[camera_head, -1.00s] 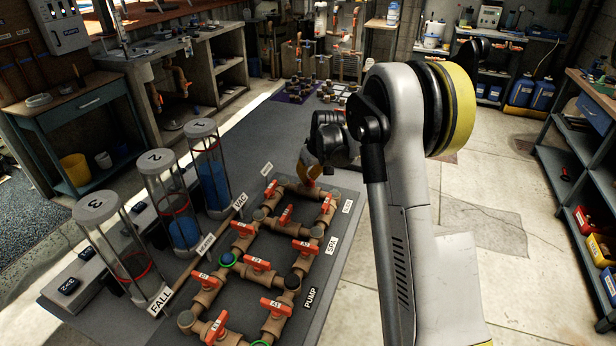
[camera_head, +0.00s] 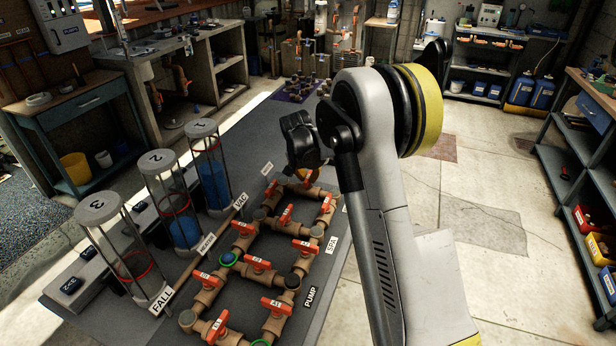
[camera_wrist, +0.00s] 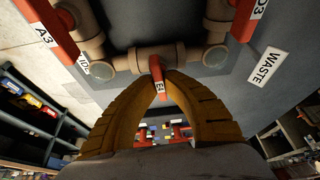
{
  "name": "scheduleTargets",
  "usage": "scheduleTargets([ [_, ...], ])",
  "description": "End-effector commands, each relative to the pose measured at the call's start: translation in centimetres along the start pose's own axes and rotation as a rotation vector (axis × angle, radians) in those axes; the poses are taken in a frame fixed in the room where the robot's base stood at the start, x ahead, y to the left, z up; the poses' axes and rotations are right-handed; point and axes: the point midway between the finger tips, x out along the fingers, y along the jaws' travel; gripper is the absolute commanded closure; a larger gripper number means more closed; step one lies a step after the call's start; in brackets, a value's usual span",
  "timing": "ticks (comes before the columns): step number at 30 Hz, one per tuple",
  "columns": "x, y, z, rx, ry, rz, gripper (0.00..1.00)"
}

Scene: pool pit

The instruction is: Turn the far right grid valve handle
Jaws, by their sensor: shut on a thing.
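In the wrist view, a red valve handle (camera_wrist: 156,73) with a small label beginning with "E" sits on a tan pipe. My gripper (camera_wrist: 160,84) has its two yellow-brown fingertips closed around its lower end. The handle lies across the pipe there. In the head view, my gripper (camera_head: 302,174) is at the far end of the tan pipe grid (camera_head: 283,262), and a bit of red handle (camera_head: 307,184) shows beside it. The rest of that valve is mostly hidden by my gripper.
Several other red handles stand close by, including one in the wrist view (camera_wrist: 62,30) labelled A3. Three clear cylinders (camera_head: 160,175) stand left of the grid. A shelf rack (camera_head: 575,170) is at the right, with open floor (camera_head: 485,200) before it.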

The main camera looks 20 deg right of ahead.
Motion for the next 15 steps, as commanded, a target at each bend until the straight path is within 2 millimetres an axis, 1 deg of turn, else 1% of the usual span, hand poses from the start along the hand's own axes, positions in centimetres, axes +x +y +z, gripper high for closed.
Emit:
scheduleTargets([
  [6,0.02,0.02,0.08,0.062,-0.002,0.027,1.00],
  [15,0.04,0.03,0.10,0.085,-0.003,0.035,1.00],
])
